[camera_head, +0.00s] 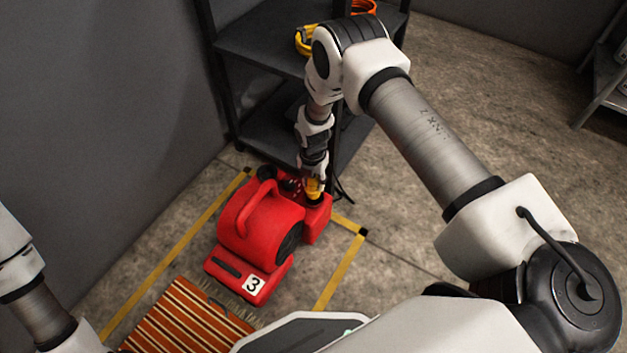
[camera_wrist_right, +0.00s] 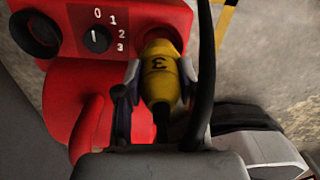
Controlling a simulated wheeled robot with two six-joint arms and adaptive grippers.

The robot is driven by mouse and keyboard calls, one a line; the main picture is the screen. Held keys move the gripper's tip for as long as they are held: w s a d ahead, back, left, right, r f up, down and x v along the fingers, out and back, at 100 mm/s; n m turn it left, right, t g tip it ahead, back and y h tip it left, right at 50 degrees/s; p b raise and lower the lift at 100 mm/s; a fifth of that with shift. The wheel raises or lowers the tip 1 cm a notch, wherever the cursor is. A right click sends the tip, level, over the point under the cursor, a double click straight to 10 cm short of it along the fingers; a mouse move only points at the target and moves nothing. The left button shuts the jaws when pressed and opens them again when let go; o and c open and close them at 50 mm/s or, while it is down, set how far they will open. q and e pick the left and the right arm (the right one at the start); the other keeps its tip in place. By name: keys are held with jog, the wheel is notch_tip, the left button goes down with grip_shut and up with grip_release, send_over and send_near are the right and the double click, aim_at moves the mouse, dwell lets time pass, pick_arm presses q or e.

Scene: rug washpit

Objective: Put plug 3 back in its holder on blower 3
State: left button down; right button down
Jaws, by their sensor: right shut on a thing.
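Blower 3 is the red machine (camera_head: 262,222) with a white "3" label, standing on the floor below the shelf. Plug 3 (camera_wrist_right: 160,72) is yellow with a black "3" and a dark cord end. My right gripper (camera_wrist_right: 158,85) is shut on it, a finger on each side. In the head view the yellow plug (camera_head: 314,188) shows at the blower's back right part, below my right wrist. My left gripper is out of view.
A dial (camera_wrist_right: 96,39) marked 0 to 3 and a dark round opening (camera_wrist_right: 36,33) are on the panel. A dark shelf (camera_head: 262,45) stands behind the blower. A striped orange rug (camera_head: 185,322) lies in front. Yellow tape (camera_head: 340,272) borders the floor area. A dark cable crosses beside the plug.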

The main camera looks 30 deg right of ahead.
aim_at(313, 187)
jog(key=shift+f+b, duration=1.45)
jog(key=shift+f, duration=0.4)
jog(key=c, duration=0.6)
grip_release()
jog(key=shift+c, duration=0.2)
notch_tip(313, 187, up, 12)
jog(key=shift+a+r, duration=0.1)
